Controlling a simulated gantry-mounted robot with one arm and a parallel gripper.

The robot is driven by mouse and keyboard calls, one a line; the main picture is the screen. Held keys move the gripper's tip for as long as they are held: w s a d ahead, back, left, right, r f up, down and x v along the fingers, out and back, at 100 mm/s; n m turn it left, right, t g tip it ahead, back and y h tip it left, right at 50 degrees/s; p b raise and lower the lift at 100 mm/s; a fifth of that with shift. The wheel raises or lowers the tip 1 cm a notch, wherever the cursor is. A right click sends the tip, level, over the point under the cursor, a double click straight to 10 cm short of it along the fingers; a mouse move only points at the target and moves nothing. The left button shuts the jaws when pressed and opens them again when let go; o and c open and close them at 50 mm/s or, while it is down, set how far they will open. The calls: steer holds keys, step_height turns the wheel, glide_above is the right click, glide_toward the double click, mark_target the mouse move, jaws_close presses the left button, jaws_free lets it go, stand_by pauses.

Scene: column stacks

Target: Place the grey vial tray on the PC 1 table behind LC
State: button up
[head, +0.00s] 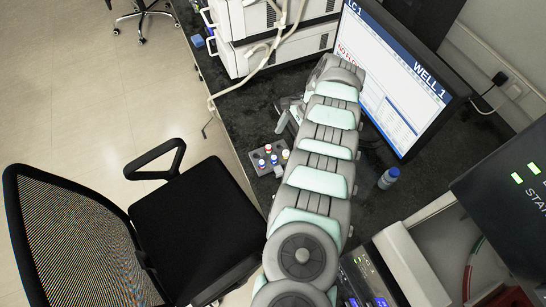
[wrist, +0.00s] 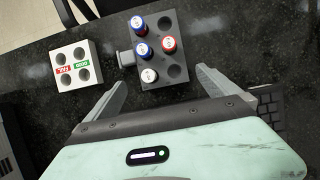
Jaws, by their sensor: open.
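The grey vial tray (wrist: 164,63) lies on the dark speckled worktop, just ahead of my gripper in the wrist view. It holds several vials with red, blue and white caps, and the hole nearest the right finger looks empty. A small grey tab sticks out on its left side. The tray also shows in the head view (head: 256,157), left of my arm. My gripper (wrist: 160,77) is open, with one finger on each side of the tray's near end. I cannot tell whether either finger touches it. In the head view my arm hides most of the gripper.
A white block (wrist: 66,52) with red and green labels sits left of the tray. The monitor (head: 395,75) marked LC 1 and WELL 1 stands right of my arm. A blue-capped bottle (head: 388,178) is nearby. Stacked white instruments (head: 270,45) stand behind, an office chair (head: 190,220) left.

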mark_target(280, 152)
steer(key=x, duration=0.5)
steer(key=shift+w+a+r, duration=0.1)
steer(key=shift+a, duration=0.2)
steer(key=c, duration=1.5)
step_height(280, 152, up, 20)
steer(key=p, duration=0.4)
steer(key=shift+c, duration=0.2)
